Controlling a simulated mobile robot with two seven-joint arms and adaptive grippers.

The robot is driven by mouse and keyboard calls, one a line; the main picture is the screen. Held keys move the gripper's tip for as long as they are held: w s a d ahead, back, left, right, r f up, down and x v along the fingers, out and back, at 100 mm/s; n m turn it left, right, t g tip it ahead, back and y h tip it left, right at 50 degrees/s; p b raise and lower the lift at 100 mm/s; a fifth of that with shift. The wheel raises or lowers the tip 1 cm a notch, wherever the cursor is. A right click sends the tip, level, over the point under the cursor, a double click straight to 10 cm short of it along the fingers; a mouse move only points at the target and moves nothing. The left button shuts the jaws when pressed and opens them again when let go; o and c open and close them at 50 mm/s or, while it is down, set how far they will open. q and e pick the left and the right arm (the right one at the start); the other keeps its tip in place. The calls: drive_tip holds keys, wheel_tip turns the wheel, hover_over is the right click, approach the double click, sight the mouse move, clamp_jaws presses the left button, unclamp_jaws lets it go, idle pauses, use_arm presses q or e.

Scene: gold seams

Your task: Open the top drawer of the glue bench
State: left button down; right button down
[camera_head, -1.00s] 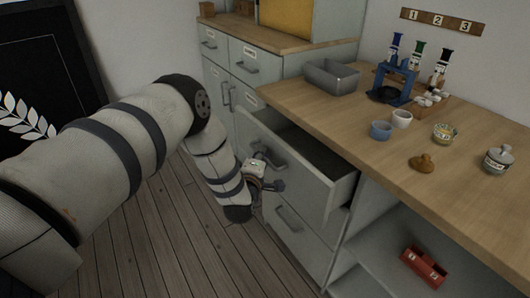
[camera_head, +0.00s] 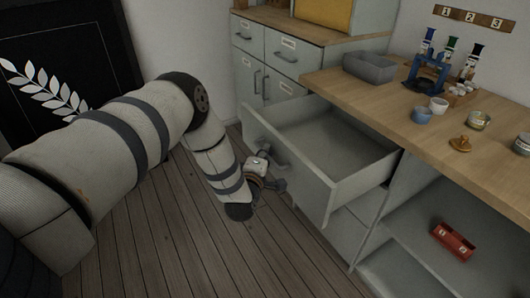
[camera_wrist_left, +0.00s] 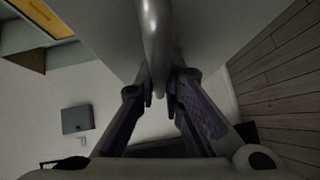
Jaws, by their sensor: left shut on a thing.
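The top drawer (camera_head: 328,191) of the glue bench (camera_head: 420,112) is pulled well out, and its grey interior looks empty in the head view. My left gripper (camera_head: 276,172) is at the drawer's front, at its handle (camera_head: 281,160). In the left wrist view the two fingers of the gripper (camera_wrist_left: 161,92) are shut on the metal handle (camera_wrist_left: 156,40), which runs between them. The drawer front (camera_wrist_left: 210,25) fills the top of that view. My right gripper is in neither view.
A red box (camera_head: 453,241) lies on the lower shelf. The wooden floor (camera_head: 190,250) left of the bench is clear.

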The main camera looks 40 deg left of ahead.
use_arm(q)
drive_tip(key=c, duration=1.7)
unclamp_jaws()
drive_tip(key=v, duration=1.2)
drive_tip(key=shift+f, duration=0.1)
